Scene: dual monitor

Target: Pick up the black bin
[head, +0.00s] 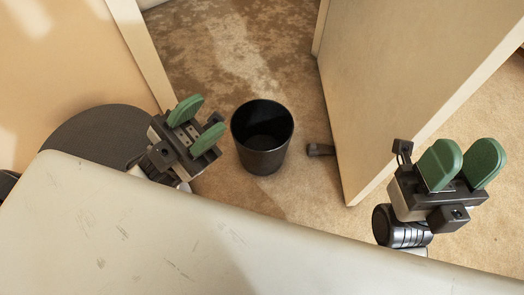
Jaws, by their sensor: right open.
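The black bin (262,160) stands upright on the carpet in the middle of the head view, and its inside looks empty. My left gripper (198,123) is to the left of the bin, its two green fingers spread apart with nothing between them. It looks close to the bin's left side, apart from it in the picture. My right gripper (463,164) is well to the right of the bin, open and empty, with its green fingers pointing up in the picture.
A pale, scuffed surface (130,232) fills the foreground. A beige panel (400,70) stands at the right behind the bin, with a small dark cylindrical thing (320,150) at its edge. A dark round object (95,135) is at the left. Carpet (220,55) behind the bin is clear.

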